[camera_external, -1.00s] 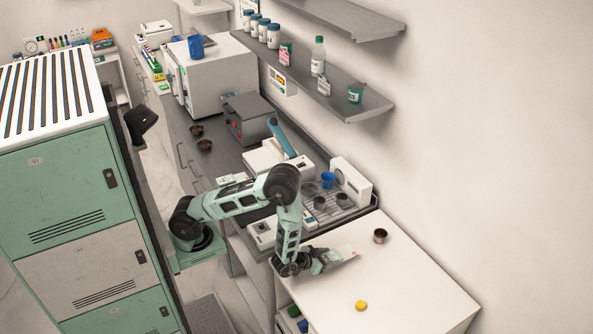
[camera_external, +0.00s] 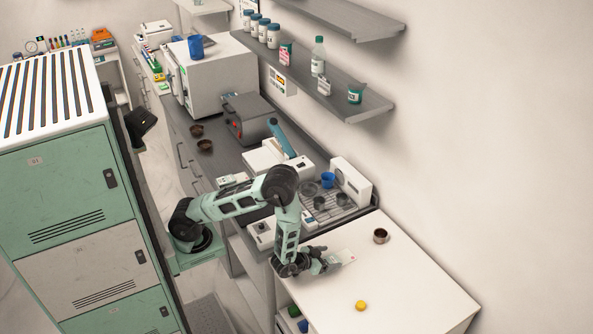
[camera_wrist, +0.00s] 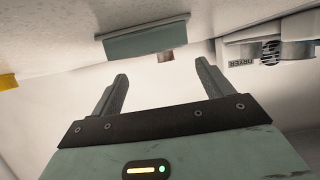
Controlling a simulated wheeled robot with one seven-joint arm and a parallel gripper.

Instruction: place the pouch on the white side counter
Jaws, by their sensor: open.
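The pouch (camera_external: 346,256) is a small pale packet with a red mark, and it lies on the white side counter (camera_external: 410,290) near its left edge. My gripper (camera_external: 330,262) is low over the counter just left of the pouch, its fingers open. In the wrist view the counter (camera_wrist: 60,30) fills the top, seen upside down. A grey-green flat thing with a pale end, apparently the pouch (camera_wrist: 145,42), lies against it beyond the open fingers of my gripper (camera_wrist: 162,72). No pouch shows between the fingers. The part nearest the gripper is partly hidden in the external view.
The grey bench with a drying rack (camera_external: 330,207) and a blue cup (camera_external: 328,180) adjoins at the back left. The counter's right side is clear.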

